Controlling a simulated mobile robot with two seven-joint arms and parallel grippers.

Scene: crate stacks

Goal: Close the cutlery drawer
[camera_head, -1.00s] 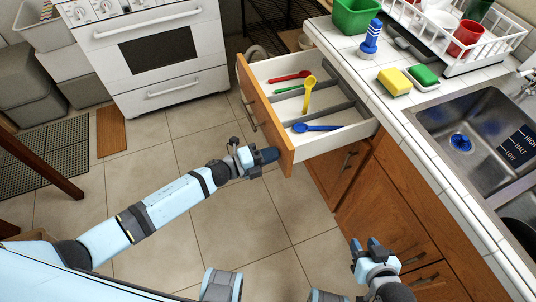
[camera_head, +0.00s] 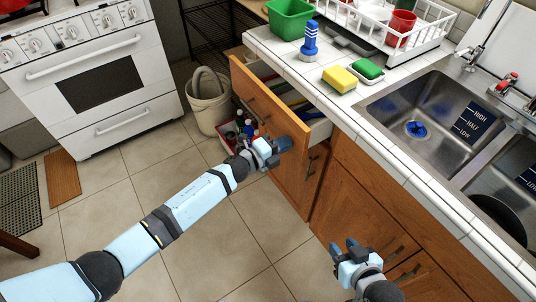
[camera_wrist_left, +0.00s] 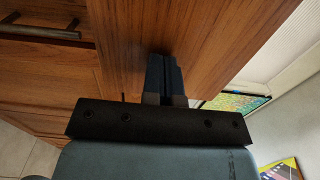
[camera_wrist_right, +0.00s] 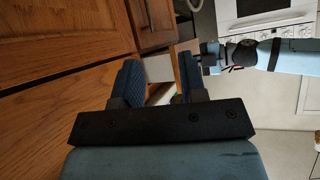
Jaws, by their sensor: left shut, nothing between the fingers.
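The cutlery drawer (camera_head: 258,98) is partly open under the counter. Its wooden front stands out from the cabinet, and a narrow strip of its inside shows, with blue and other cutlery mostly hidden under the counter edge. My left gripper (camera_head: 279,146) is shut and empty at the near end of the drawer front. In the left wrist view its closed fingers (camera_wrist_left: 164,77) are against or very close to the wooden front; contact cannot be told for sure. My right gripper (camera_head: 344,249) is open and empty, in front of the lower cabinet doors.
The counter (camera_head: 375,130) holds a green tub (camera_head: 288,20), a blue brush (camera_head: 310,42), sponges (camera_head: 340,79) and a white dish rack (camera_head: 385,27) beside the sink (camera_head: 440,105). A bucket (camera_head: 208,105) and a red container (camera_head: 228,130) stand on the floor beyond my left gripper.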

